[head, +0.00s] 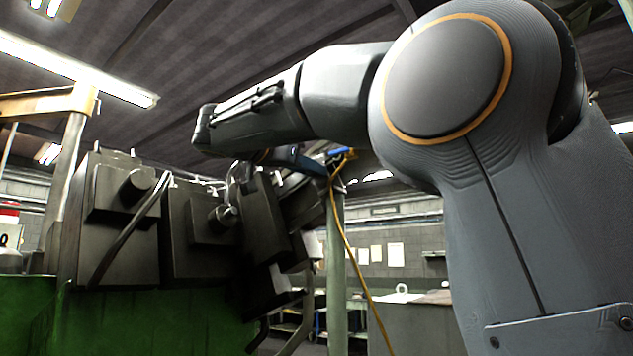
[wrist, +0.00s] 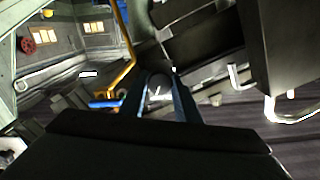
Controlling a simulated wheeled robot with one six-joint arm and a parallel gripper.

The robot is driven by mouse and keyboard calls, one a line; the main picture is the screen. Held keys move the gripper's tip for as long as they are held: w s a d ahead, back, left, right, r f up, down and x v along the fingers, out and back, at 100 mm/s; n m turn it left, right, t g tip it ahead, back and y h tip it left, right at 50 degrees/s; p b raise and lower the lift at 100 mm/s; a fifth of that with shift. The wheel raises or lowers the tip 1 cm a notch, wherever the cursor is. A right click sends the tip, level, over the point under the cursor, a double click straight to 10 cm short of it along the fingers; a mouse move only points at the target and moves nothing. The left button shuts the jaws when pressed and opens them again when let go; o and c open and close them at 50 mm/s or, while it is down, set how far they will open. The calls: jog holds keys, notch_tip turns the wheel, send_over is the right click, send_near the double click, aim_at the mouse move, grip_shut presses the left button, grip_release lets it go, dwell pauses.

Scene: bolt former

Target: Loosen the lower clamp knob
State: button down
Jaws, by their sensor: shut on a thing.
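In the wrist view, my gripper (wrist: 159,92) has two blue-grey fingers closed on the sides of a small pale rounded part, the clamp knob (wrist: 158,88). Only the knob's end shows between the fingers. Its lower part is hidden. In the head view, my arm reaches left above the dark machine (head: 110,240), and I cannot make out the fingertips there. Two dark round knob-like parts stick out of the machine's blocks, one at the left (head: 137,185) and one at the middle (head: 222,215). I cannot tell whether either is the held knob.
Dark machine blocks stand close to the gripper on the right of the wrist view, with a bent pale rod (wrist: 285,110). A yellow hose (head: 345,250) hangs beside a grey-green post (head: 336,260). A green machine base (head: 150,320) lies below. A workbench (head: 410,325) stands behind.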

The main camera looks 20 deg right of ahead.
jog(key=shift+m+b, duration=0.8)
jog(key=shift+b, duration=0.55)
jog(key=shift+f+m+b, duration=0.1)
jog(key=shift+m+b, duration=0.5)
jog(key=shift+b, duration=0.6)
jog(key=m+b, duration=0.2)
jog(key=b, duration=0.1)
jog(key=shift+m, duration=0.3)
jog(key=c, duration=1.2)
grip_release()
